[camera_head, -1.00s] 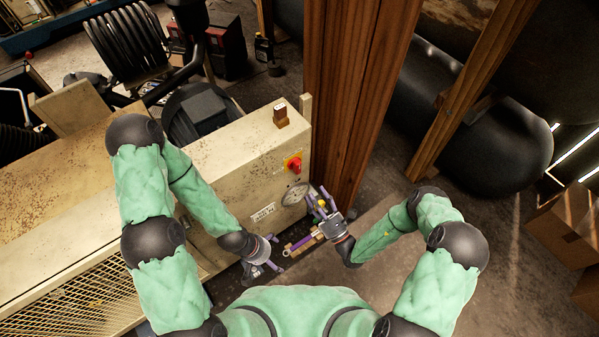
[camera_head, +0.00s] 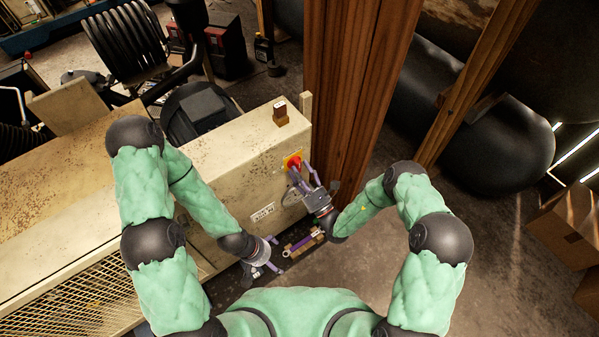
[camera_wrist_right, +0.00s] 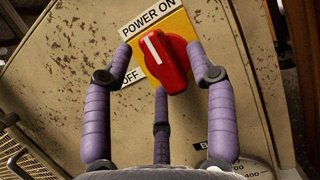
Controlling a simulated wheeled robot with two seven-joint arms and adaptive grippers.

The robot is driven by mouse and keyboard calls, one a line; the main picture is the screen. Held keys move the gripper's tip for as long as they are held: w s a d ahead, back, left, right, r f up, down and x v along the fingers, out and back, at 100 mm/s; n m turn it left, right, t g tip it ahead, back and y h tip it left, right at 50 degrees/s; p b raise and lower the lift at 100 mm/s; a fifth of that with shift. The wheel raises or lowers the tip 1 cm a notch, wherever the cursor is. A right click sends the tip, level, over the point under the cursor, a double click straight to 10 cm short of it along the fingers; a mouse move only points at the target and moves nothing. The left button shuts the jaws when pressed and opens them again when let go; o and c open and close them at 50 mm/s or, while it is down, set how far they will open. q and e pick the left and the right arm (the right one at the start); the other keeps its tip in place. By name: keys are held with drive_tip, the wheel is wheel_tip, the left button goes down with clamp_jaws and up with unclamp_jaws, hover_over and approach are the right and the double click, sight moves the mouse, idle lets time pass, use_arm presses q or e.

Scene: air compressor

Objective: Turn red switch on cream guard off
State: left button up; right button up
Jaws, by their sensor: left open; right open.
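The red switch (camera_wrist_right: 167,62) is a rotary knob on a yellow plate (camera_wrist_right: 177,25) on the cream guard (camera_wrist_right: 60,60). In the right wrist view its white line points up and slightly left, toward the "POWER ON" label (camera_wrist_right: 150,17); an "OFF" label (camera_wrist_right: 131,77) is to the left. My right gripper (camera_wrist_right: 162,62) is open, with fingers on both sides of the knob and one below it; I cannot tell whether they touch it. In the head view the switch (camera_head: 294,162) is partly covered by that gripper (camera_head: 302,173). My left gripper (camera_head: 274,256) is open and empty, low beside the guard.
A round gauge (camera_wrist_right: 245,168) is below the switch. A wooden post (camera_head: 350,100) stands right behind the guard's end. A small brown and white block (camera_head: 280,114) is on the guard's top. Bare floor (camera_head: 375,250) lies to the right.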

clamp_jaws()
drive_tip(key=shift+w+n, duration=0.1)
drive_tip(key=shift+n, duration=0.4)
drive_tip(key=n+g, duration=0.1)
drive_tip(key=n+y, duration=0.1)
drive_tip(key=n, duration=0.1)
drive_tip(key=n+g+y, duration=0.1)
drive_tip(key=n, duration=0.1)
drive_tip(key=shift+w+d+g+p, duration=0.1)
drive_tip(key=shift+d+g+p, duration=0.15)
drive_tip(key=shift+g+p, duration=0.05)
drive_tip(key=n+g, duration=0.1)
drive_tip(key=n, duration=0.2)
drive_tip(key=n+g+y+p, duration=0.1)
drive_tip(key=n, duration=0.2)
drive_tip(key=shift+w+d+r+n+g+y, duration=0.1)
drive_tip(key=shift+w+d+n+g+y, duration=0.05)
drive_tip(key=shift+n+g+y, duration=0.15)
drive_tip(key=n+g+p, duration=0.1)
drive_tip(key=n, duration=0.2)
drive_tip(key=n+g+p, duration=0.1)
drive_tip(key=n, duration=0.2)
drive_tip(key=shift+w+d+r+g, duration=0.1)
drive_tip(key=shift+r+g, duration=0.05)
drive_tip(key=shift+g, duration=0.15)
drive_tip(key=shift+n+g+h+p, duration=0.5)
drive_tip(key=shift+n+h+p, duration=0.1)
drive_tip(key=shift+n, duration=1.3)
